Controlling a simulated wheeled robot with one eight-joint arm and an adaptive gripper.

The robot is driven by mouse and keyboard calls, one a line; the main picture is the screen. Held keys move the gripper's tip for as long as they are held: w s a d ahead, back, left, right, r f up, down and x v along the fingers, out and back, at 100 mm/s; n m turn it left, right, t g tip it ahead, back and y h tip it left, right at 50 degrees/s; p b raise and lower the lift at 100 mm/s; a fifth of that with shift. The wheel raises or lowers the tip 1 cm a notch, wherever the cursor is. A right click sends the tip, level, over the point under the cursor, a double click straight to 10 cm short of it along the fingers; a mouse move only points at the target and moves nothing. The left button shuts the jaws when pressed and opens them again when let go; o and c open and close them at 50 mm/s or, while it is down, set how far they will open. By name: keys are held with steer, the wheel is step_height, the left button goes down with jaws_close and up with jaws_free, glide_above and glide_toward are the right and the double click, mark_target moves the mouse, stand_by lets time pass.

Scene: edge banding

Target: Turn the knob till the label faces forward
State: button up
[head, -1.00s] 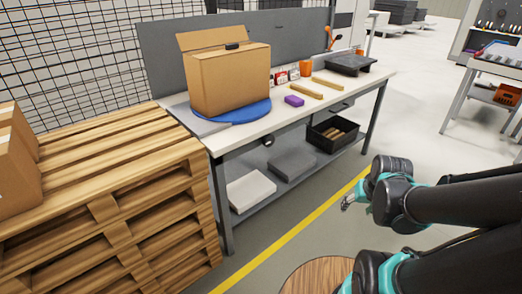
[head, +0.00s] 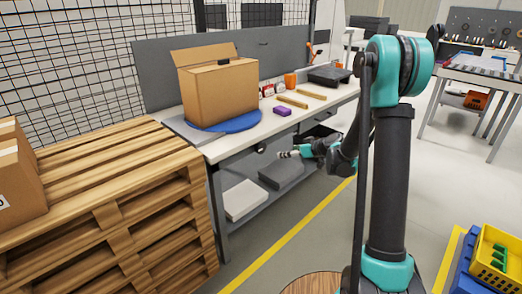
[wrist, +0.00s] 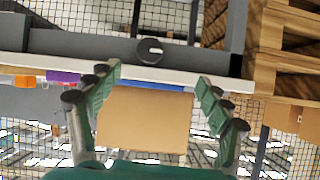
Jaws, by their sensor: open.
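A dark round knob (head: 261,147) sits on the front of the workbench, just below the top. The upside-down wrist view also shows it as a dark ring-like disc (wrist: 150,51). An open cardboard box (head: 222,92) stands on a blue turntable (head: 237,123) on the bench. I see no label on the box faces in view. My gripper (head: 284,154) is in front of the bench, to the right of the knob in the head view. In the wrist view my gripper (wrist: 158,80) is open and empty, apart from the knob.
Stacked pallets (head: 110,190) adjoin the bench at left. A lower shelf carries grey slabs (head: 244,200). Floor in front is free.

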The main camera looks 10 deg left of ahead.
steer(key=n+y, duration=0.1)
glide_toward(262, 148)
steer(key=shift+t, duration=0.3)
steer(key=x, duration=1.1)
steer(key=shift+f, duration=0.35)
steer(key=c, duration=1.1)
